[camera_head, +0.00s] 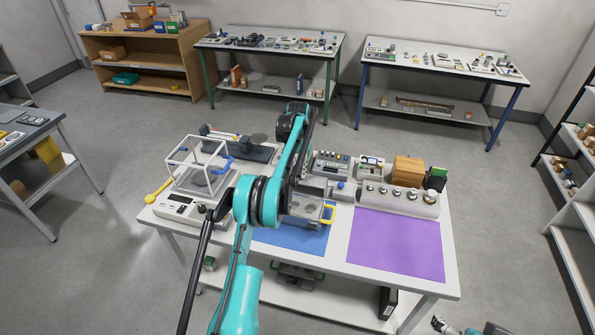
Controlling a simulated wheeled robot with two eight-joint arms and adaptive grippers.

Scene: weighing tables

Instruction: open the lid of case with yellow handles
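A small grey case (308,212) with clear-looking upper parts stands on the front table, at the back edge of the blue mat. A yellow handle (328,213) shows on its right side; its left side is hidden behind my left arm. I cannot make out whether its lid is raised. My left arm rises from the bottom, bends high above the table and comes back down in front of the case. Its gripper fingers are hidden behind the arm. At the bottom right edge only the end part of my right arm (442,323) shows, away from the case; its fingers are not clear.
A row of weights (402,198), an orange-brown box (407,171) and grey instruments stand right of the case. The purple mat (396,244) is bare. Other tables and shelves stand farther off.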

